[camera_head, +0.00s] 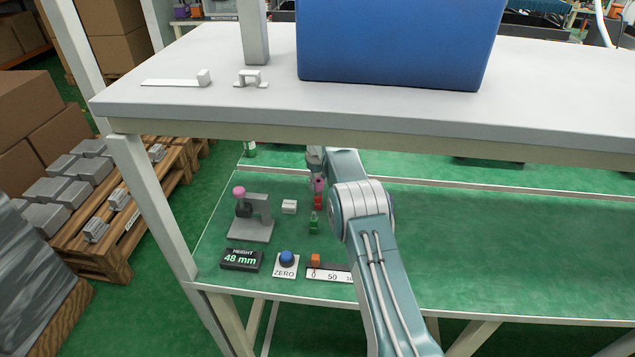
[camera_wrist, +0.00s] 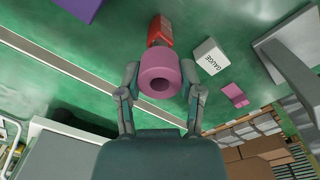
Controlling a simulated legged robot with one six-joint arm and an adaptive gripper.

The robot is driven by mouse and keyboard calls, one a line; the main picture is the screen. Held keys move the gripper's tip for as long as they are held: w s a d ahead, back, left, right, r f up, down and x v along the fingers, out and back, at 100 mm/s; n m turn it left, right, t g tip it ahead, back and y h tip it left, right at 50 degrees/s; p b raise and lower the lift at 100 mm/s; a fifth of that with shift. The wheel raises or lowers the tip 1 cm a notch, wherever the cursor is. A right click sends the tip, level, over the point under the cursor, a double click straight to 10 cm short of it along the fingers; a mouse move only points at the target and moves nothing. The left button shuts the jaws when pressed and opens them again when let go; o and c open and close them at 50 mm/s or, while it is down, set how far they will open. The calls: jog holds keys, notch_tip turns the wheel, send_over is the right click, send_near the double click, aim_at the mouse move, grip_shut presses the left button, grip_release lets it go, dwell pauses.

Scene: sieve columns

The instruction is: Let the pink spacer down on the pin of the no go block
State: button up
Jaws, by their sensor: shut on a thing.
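My gripper (camera_wrist: 160,92) is shut on the pink spacer (camera_wrist: 158,68), a thick ring with a hole through it. The spacer also shows in the head view (camera_head: 319,185), below my gripper and just above the red block (camera_head: 318,203). The red block is probably the no go block, but I cannot read a label on it. In the wrist view the red block (camera_wrist: 160,29) shows beyond the spacer, partly hidden by it. I cannot see its pin clearly, nor tell whether the spacer is around it or touching the block.
A green block (camera_head: 314,226) stands close in front of the red block. A white gauge block (camera_head: 289,207) and a grey stand (camera_head: 266,217) with a pink knob are to the left. The display (camera_head: 241,260) reads 48 mm. A grey shelf (camera_head: 200,118) hangs over the bench.

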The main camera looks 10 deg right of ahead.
jog(key=shift+f, duration=0.25)
dwell(0.5)
jog(key=o, duration=0.9)
notch_tip(320, 180, up, 7)
jog(key=shift+w+r, duration=0.1)
jog(key=shift+r, duration=0.05)
dwell(0.5)
